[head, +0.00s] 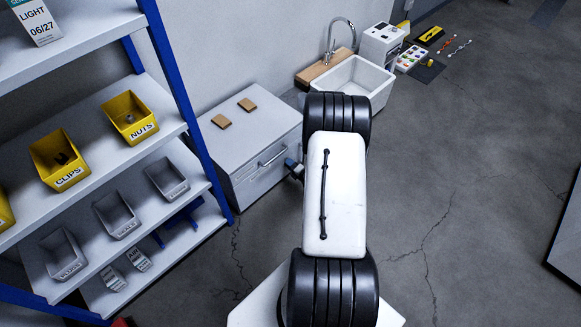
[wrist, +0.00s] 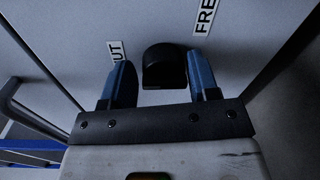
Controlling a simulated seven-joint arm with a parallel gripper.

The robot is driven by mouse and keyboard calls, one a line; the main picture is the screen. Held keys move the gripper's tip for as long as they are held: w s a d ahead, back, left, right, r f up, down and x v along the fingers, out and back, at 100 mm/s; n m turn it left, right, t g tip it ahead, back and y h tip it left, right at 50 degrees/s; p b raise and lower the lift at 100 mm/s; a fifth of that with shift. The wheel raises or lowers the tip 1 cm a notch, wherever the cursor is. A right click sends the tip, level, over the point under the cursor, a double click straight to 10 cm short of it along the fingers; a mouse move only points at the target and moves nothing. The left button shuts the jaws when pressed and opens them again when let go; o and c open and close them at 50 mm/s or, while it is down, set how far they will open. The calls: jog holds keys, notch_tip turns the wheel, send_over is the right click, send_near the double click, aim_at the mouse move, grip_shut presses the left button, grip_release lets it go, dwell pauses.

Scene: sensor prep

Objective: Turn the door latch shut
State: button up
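The door latch (wrist: 164,68) is a dark rounded knob on the pale door face in the wrist view. A partly covered label reading "UT" (wrist: 117,50) is to its left, and a label reading "FRE" (wrist: 206,16), cut off by the picture edge, is up and right. My gripper (wrist: 158,58) is open, with one blue finger on each side of the latch. A gap shows at the left finger; the right finger looks very close, and I cannot tell whether it touches. In the head view my gripper (head: 293,166) is at the front of the grey cabinet (head: 243,128); my arm hides the latch there.
A bar handle (head: 272,156) sticks out from the cabinet front, left of my gripper. Two brown blocks lie on the cabinet top. A blue-framed shelf (head: 180,95) with bins stands at left. A white sink (head: 352,80) is behind.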

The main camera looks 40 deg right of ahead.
jog(key=shift+o, duration=0.9)
jog(key=shift+s+a+f, duration=0.1)
jog(key=s, duration=0.7)
jog(key=shift+s+r, duration=0.2)
jog(key=shift+s, duration=0.2)
